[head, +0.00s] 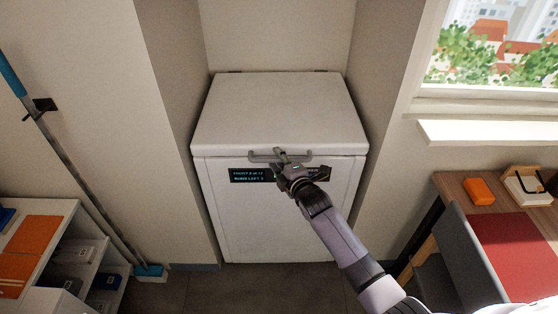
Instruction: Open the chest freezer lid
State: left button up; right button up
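The white chest freezer (240,210) stands in an alcove at the centre of the head view. Its lid (278,108) lies flat and closed, with hinges at the back edge. A grey bar handle (258,157) runs along the lid's front edge. My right gripper (279,161) is at the middle of this handle, with its fingers over or beside the bar. Whether the fingers are closed around it is too small to tell. A dark display panel (248,175) on the freezer front is partly hidden behind my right gripper. My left gripper is not in view.
Alcove walls stand close on both sides of the freezer. A white shelf unit (52,245) and a leaning blue-handled pole (70,165) are at left. A wooden desk (452,186) with a grey chair (445,255) is at right, under a window sill (490,131). The floor before the freezer is clear.

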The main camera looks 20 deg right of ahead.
grip_shut()
dwell(0.4)
dwell(0.4)
